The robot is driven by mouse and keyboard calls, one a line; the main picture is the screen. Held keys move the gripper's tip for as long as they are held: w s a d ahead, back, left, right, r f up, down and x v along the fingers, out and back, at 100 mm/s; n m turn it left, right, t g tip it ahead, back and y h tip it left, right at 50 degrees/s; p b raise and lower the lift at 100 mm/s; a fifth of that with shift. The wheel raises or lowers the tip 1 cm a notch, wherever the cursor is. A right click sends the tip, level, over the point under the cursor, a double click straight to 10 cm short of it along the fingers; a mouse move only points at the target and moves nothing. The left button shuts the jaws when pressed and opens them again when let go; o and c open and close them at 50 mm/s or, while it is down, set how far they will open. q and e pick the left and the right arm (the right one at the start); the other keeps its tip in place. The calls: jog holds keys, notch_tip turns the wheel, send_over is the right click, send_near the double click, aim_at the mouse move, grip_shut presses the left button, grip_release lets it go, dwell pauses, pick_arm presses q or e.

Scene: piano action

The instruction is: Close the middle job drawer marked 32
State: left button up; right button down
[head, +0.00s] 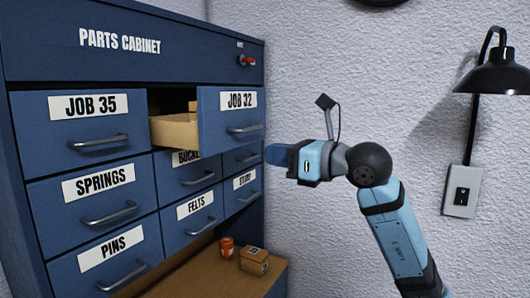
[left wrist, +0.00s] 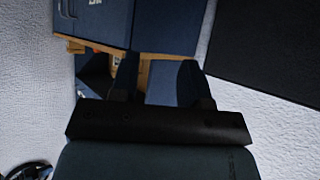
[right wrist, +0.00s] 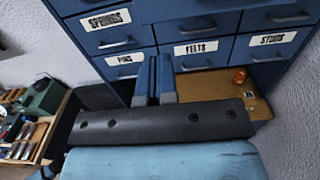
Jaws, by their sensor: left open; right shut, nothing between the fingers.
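The JOB 32 drawer (head: 231,122) is pulled out of the top row of the blue parts cabinet (head: 30,48). Its pale wooden side (head: 175,131) and a dark gap behind the front show in the head view. Its bar handle (head: 245,129) is free. My right gripper (head: 272,154) is shut and empty, just right of and below that front; whether it touches anything is unclear. In the right wrist view its fingers (right wrist: 154,80) are together before the lower drawers. My left gripper (left wrist: 143,80) is open, with wooden drawer edges (left wrist: 145,68) beyond its fingers; contact is unclear.
The JOB 35 drawer (head: 85,120) and the SPRINGS drawer (head: 95,196) are closed. An orange jar (head: 226,247) and a small box (head: 254,260) stand on the wooden ledge below. A black lamp (head: 495,75) hangs on the right wall. A tool tray (right wrist: 22,135) lies at left.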

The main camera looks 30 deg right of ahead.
aim_at(217, 147)
jog(key=p+x, duration=0.3)
jog(key=x, duration=0.7)
jog(key=shift+a+r, duration=0.15)
jog(key=shift+a, duration=0.05)
jog(key=shift+p+x, duration=0.3)
jog(key=shift+x, duration=0.55)
jog(key=shift+w, duration=0.15)
